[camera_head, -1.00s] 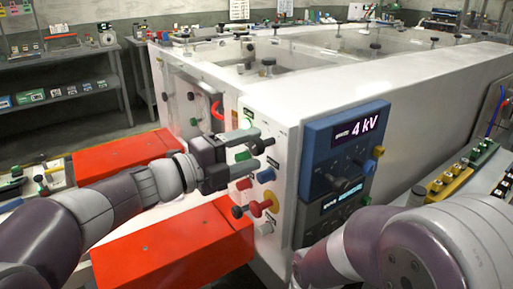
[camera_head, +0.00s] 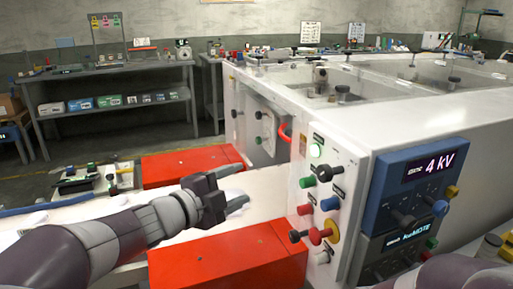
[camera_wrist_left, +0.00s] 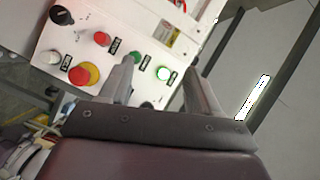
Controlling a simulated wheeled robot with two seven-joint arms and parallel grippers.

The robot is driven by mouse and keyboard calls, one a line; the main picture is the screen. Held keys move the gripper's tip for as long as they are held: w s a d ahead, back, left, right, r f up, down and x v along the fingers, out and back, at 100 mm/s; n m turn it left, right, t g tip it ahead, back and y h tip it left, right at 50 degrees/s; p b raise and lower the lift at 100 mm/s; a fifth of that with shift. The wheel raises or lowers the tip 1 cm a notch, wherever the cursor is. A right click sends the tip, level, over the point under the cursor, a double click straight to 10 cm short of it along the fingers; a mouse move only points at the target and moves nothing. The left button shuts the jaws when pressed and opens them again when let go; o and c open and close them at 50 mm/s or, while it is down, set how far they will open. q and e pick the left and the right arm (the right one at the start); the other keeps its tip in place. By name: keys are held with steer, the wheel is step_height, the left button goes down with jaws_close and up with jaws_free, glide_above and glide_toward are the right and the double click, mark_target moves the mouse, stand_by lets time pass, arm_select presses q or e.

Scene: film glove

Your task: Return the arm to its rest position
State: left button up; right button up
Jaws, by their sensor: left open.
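My left gripper (camera_head: 236,186) is open and empty in the head view. It hangs over the gap between two red blocks, to the left of the control panel (camera_head: 324,225) and apart from it. The panel has a lit green button (camera_head: 316,151), a black knob, and red, green and blue buttons. It also has a red emergency button on a yellow base (camera_head: 318,236). In the left wrist view the two open fingers (camera_wrist_left: 155,82) point toward the same panel with nothing between them. A part of my right arm shows at the lower right; its gripper is out of view.
A white machine (camera_head: 290,100) fills the right side, with a blue display unit (camera_head: 385,200) reading 4 kV. Red blocks (camera_head: 190,163) (camera_head: 225,262) lie near the left arm. A grey shelf (camera_head: 110,100) stands at the back left, with open floor before it.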

arm_select(q)
steer(key=s+a+f+n+g+y, duration=0.2)
steer(key=s+a+f+n+y, duration=0.1)
steer(key=a+f+n+y, duration=0.45)
steer(key=s+a+f+n+g+y, duration=0.2)
steer(key=a+f+n+y, duration=0.3)
steer(key=f+n, duration=0.4)
steer(key=s+a+f+n+g+h, duration=0.1)
steer(key=s+f+n+g, duration=0.3)
steer(key=s, duration=0.4)
steer(key=s+a+f+n+g, duration=0.25)
steer(key=s+f, duration=0.35)
steer(key=s, duration=0.3)
step_height(320, 180, up, 20)
steer(key=p, duration=2)
steer(key=shift+w+d+f+m, duration=0.2)
steer(key=shift+w+d+m, duration=0.1)
steer(key=shift+d+m, duration=0.1)
